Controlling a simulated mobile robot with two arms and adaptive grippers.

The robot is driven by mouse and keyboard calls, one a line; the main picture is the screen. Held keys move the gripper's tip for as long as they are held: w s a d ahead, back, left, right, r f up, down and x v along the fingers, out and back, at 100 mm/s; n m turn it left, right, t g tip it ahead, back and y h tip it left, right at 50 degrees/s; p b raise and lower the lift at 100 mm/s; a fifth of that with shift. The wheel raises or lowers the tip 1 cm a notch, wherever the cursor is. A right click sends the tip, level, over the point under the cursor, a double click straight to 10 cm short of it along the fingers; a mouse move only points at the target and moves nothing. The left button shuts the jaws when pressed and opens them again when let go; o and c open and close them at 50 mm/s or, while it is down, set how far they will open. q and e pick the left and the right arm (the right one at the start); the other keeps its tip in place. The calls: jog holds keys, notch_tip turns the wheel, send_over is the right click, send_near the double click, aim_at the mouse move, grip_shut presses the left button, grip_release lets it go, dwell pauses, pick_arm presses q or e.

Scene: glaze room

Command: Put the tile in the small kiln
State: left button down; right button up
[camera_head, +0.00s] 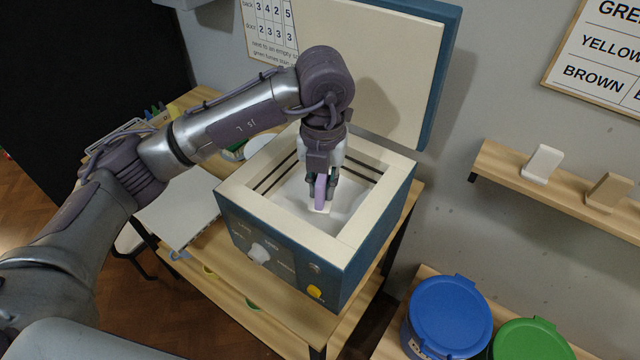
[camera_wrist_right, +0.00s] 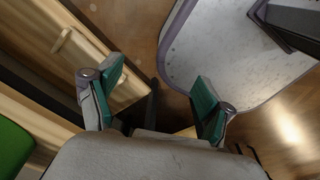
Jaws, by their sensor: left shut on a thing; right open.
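The small kiln (camera_head: 290,262) is a blue box with a cream rim, standing on a wooden table. Its lid (camera_head: 385,60) is raised, so the chamber is open at the top. My left gripper (camera_head: 319,190) points straight down inside the chamber. It is shut on the tile (camera_head: 320,193), a thin lilac piece held upright. A small white piece shows just under the tile; I cannot tell whether the tile touches it. My right gripper (camera_wrist_right: 152,105) shows in the right wrist view, open and empty above the floor and furniture.
A wall shelf (camera_head: 580,200) at right bears a white block (camera_head: 542,163) and a tan block (camera_head: 608,192). A blue-lidded bucket (camera_head: 450,315) and a green-lidded bucket (camera_head: 530,341) stand below. Signs (camera_head: 605,60) hang on the wall. A grey board (camera_head: 180,210) lies left of the kiln.

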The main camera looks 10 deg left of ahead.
aim_at(320, 176)
pick_arm(q)
jog(key=w, duration=0.1)
jog(key=w+a+f, duration=0.1)
jog(key=w, duration=0.1)
jog(key=w+f+p, duration=0.1)
jog(key=shift+w+a+f, duration=0.15)
jog(key=shift+f, duration=0.1)
jog(key=shift+w+f, duration=0.15)
jog(key=shift+f+p, duration=0.4)
notch_tip(320, 176, down, 2)
jog(key=shift+f+p, duration=0.15)
jog(key=shift+p, duration=0.45)
jog(key=shift+f, duration=0.65)
jog(key=c, duration=1.1)
grip_release()
jog(key=shift+c, duration=0.2)
pick_arm(e)
jog(key=r, duration=0.1)
jog(key=w+r, duration=0.1)
jog(key=r, duration=0.1)
jog(key=shift+w+d+r, duration=0.15)
jog(key=shift+d+r, duration=0.05)
